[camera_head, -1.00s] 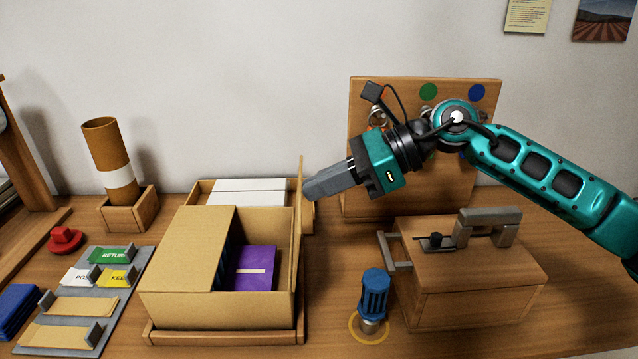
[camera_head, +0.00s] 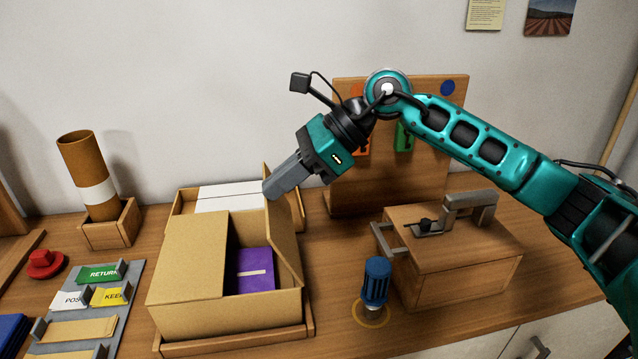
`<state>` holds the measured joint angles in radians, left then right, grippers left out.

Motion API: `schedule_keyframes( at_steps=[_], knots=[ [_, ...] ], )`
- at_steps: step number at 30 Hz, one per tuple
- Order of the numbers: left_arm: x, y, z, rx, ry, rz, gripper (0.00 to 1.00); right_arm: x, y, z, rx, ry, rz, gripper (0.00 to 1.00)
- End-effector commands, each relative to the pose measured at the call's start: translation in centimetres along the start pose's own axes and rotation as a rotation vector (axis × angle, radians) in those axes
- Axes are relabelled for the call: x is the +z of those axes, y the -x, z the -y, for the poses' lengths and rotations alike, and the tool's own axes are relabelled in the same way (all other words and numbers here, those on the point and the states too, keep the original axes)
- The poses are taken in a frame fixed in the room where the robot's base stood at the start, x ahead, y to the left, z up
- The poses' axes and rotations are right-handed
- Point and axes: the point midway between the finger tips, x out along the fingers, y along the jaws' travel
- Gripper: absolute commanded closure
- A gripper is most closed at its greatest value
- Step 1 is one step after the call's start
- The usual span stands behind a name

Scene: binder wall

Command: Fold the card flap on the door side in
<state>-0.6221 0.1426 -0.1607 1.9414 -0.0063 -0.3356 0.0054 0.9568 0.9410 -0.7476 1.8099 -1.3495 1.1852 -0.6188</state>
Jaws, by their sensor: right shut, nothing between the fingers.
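An open cardboard box (camera_head: 225,314) stands on the table at lower centre. Its left flap (camera_head: 187,257) lies folded in over the left part of the opening. Its right flap (camera_head: 283,240) stands up and leans left, over the right edge of the opening. A purple binder (camera_head: 250,270) shows inside the box. My left gripper is not in view.
A white-topped box (camera_head: 228,195) sits behind the cardboard box. A blue-handled stamp (camera_head: 376,281) and a wooden block with a grey clamp (camera_head: 455,255) stand to the right. A cardboard tube (camera_head: 86,165) and a label tray (camera_head: 125,285) are at left.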

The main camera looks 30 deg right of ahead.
Motion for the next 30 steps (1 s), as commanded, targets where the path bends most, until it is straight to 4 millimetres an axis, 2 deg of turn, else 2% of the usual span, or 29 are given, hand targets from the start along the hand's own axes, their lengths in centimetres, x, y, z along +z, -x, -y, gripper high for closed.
schedule_keyframes(
  at_steps=[11, 18, 30],
  knots=[
    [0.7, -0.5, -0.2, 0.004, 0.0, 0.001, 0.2, 1.7, -4.3, -0.1, 0.002, 0.001, 0.0, 1.0],
    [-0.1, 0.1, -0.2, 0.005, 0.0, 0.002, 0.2, 2.4, -6.9, 0.0, 0.0, 0.005, -0.217, 1.0],
    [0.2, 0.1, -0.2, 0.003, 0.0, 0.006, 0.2, 1.2, -10.8, 0.0, -0.001, 0.003, -0.524, 1.0]
  ],
)
